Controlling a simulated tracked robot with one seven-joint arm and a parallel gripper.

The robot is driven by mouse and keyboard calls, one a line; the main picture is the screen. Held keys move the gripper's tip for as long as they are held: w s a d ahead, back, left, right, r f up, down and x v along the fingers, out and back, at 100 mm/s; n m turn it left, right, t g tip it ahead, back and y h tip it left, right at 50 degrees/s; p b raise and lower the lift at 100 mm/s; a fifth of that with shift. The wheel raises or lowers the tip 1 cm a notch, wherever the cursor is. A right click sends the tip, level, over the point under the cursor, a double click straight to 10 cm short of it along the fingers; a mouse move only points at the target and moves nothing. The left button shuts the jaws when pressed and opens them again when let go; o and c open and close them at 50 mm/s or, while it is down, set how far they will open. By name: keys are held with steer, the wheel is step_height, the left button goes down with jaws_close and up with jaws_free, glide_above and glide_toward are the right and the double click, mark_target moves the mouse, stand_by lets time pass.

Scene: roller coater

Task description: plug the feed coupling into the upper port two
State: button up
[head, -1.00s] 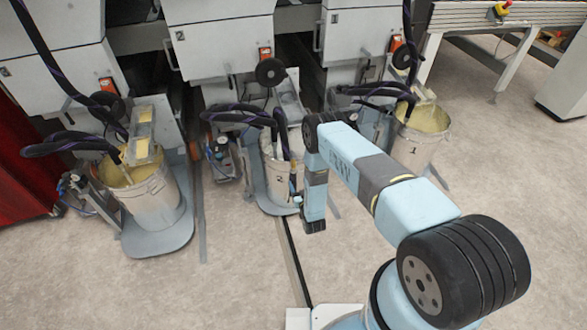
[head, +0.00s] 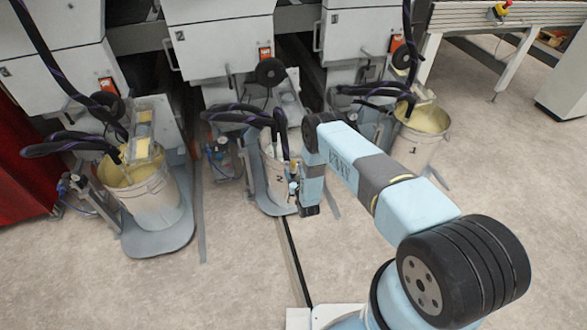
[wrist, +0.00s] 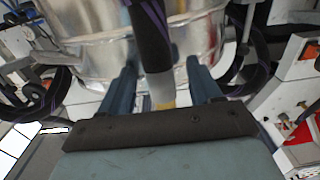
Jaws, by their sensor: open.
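In the wrist view a dark hose with a grey end piece and a yellow band, seemingly the feed coupling (wrist: 161,92), hangs between the two blue fingers of my gripper (wrist: 163,82). The fingers are apart, one on each side of it, and I see no clear contact. Its lower end is hidden behind my gripper's dark edge. In the head view my gripper (head: 294,187) is at the right front of bucket 2 (head: 277,180), where hoses (head: 283,135) hang down. I cannot make out which fitting is the upper port two.
A shiny metal bucket (wrist: 95,48) is close behind the fingers in the wrist view. A white panel (wrist: 298,85) with orange and red parts is at right. Other buckets stand left (head: 148,195) and right (head: 415,142) in the head view. The front floor (head: 230,270) is clear.

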jaws_close()
stand_by(0.4)
